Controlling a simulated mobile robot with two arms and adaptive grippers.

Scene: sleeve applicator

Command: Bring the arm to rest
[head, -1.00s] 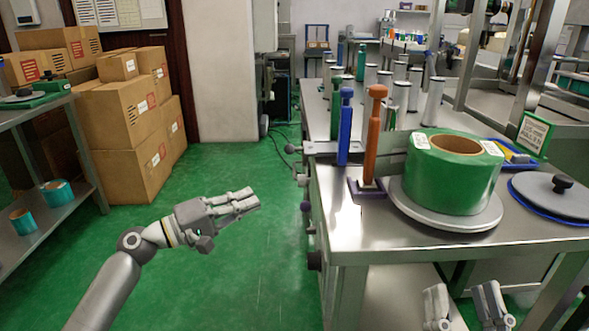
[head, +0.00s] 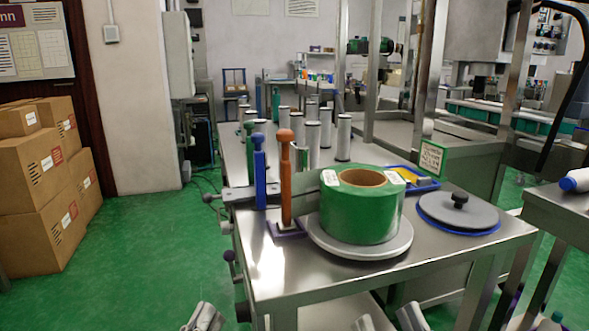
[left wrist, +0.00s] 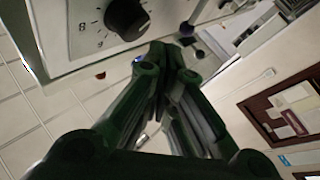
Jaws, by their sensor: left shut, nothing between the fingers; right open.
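My left gripper (head: 204,318) shows only in part at the bottom edge of the head view, left of the steel table. In the left wrist view its fingers (left wrist: 168,55) are closed together with nothing between them. My right gripper (head: 387,320) is at the bottom edge of the head view, in front of the table's front side. Its two fingers are apart and empty. Most of both arms is out of view.
The steel table (head: 277,277) carries a green roll (head: 348,217) on a round plate, blue (head: 259,172) and orange (head: 286,180) posts, and a grey disc (head: 458,213). Boxes (head: 40,178) stand left. Green floor (head: 130,235) is clear between. A black knob (left wrist: 126,18) shows close by.

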